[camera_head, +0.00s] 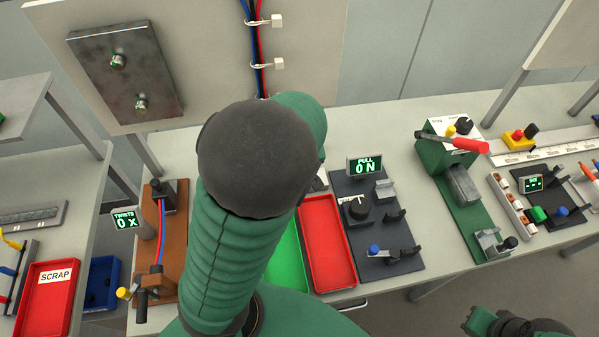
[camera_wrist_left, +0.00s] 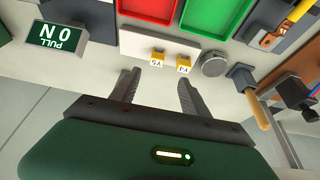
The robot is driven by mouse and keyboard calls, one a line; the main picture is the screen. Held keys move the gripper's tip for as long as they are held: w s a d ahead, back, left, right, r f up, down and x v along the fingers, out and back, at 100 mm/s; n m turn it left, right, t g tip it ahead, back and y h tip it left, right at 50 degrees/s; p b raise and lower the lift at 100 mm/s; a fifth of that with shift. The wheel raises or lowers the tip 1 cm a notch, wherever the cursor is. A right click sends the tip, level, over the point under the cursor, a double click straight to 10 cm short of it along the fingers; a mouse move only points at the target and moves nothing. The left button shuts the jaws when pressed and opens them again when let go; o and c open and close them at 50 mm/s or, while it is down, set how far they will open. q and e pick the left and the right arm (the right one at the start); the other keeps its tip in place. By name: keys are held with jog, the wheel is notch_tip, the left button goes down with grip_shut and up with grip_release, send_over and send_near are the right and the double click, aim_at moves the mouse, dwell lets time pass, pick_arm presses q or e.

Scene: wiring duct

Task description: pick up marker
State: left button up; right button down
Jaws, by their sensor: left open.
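Two small yellow markers stand at the edge of a white block (camera_wrist_left: 135,43) in the left wrist view. One is lettered Y5 (camera_wrist_left: 158,57) and the other Y4 (camera_wrist_left: 183,65). My left gripper (camera_wrist_left: 156,80) is open and empty, its two fingers pointing toward the markers. The fingertips appear just short of them, with the markers roughly between the finger lines; Y4 is nearer the right finger. In the head view my left arm covers the gripper and the markers. Only a piece of my right arm shows at the bottom right.
A red tray (camera_head: 327,243) and a green tray (camera_head: 285,262) lie beyond the white block. A PULL display (camera_head: 364,166) stands near a dark fixture plate (camera_head: 378,215). A round grey knob (camera_wrist_left: 214,63) and a wooden-handled tool (camera_wrist_left: 258,112) are right of the markers in the wrist view.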

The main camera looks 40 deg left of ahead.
pick_arm(q)
jog(key=x, duration=0.2)
jog(key=b+x, duration=0.1)
jog(key=x, duration=0.2)
jog(key=w+d+b+x, duration=0.1)
jog(key=x, duration=0.2)
jog(key=shift+a, duration=0.1)
jog(key=a+f, duration=0.1)
jog(key=f, duration=0.2)
jog(key=a+f, duration=0.1)
jog(key=shift+w+a+f, duration=0.2)
jog(key=shift+a, duration=0.1)
jog(key=shift+w+d+f, duration=0.1)
jog(key=shift+w+f, duration=0.05)
jog(key=shift+w+d, duration=0.2)
jog(key=shift+d, duration=0.2)
jog(key=c, duration=0.5)
jog(key=shift+s+a, duration=0.15)
jog(key=shift+a, duration=0.1)
grip_shut()
pick_arm(e)
jog(key=x, duration=0.4)
jog(key=shift+s+d, duration=0.2)
jog(key=shift+s, duration=0.05)
